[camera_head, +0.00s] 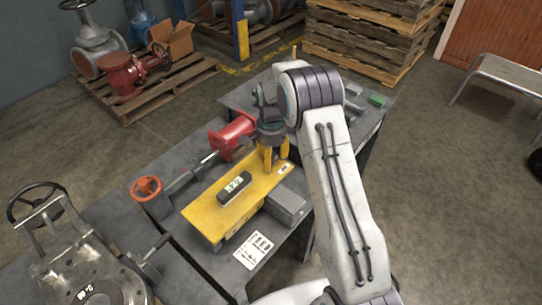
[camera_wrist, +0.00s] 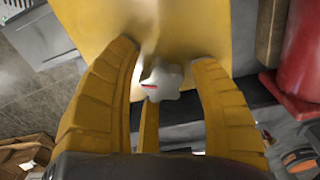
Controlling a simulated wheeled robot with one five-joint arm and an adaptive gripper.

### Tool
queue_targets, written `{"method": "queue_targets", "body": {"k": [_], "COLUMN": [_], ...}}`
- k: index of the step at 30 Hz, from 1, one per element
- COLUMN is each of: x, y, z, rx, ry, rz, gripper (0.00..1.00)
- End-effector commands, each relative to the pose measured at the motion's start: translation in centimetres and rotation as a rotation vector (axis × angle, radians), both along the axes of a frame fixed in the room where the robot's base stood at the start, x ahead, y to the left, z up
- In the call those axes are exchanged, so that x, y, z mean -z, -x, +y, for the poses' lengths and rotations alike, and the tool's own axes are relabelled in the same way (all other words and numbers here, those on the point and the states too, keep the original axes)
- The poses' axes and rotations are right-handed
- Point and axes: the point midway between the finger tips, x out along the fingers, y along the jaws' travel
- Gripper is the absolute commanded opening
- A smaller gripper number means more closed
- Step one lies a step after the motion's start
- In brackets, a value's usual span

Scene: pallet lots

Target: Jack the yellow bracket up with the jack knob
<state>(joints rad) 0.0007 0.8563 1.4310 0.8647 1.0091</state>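The yellow bracket (camera_head: 205,215) lies on the grey bench, and a dark digital level (camera_head: 235,188) with a lit display rests on it. Its reading is too small to tell. The yellow bracket also fills the upper middle of the wrist view (camera_wrist: 185,22). The jack knob (camera_wrist: 163,82) is a white, star-shaped knob with a red mark, by the bracket's edge in the wrist view. My gripper (camera_head: 272,157) points down at the bracket's far end. In the wrist view its yellow fingers (camera_wrist: 165,55) stand around the knob, with gaps visible on both sides. In the head view the knob is hidden.
A red flanged part (camera_head: 232,135) stands close behind the bracket. An orange handwheel (camera_head: 146,188) is to the left, and a grey block (camera_head: 287,205) is at the bracket's right side. A printed card (camera_head: 253,250) lies in front. A large valve (camera_head: 85,265) occupies the left foreground.

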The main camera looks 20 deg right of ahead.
Motion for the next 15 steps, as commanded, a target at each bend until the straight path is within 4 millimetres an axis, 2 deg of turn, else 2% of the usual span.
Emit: {"method": "queue_targets", "body": {"k": [10,15], "x": [-0.3,-1.6], "y": [-0.2,-0.3], "z": [0.0,0.0], "rx": [-0.001,-0.001], "ry": [0.0,0.0], "rz": [-0.007,-0.009], "gripper": [0.62,0.62]}}
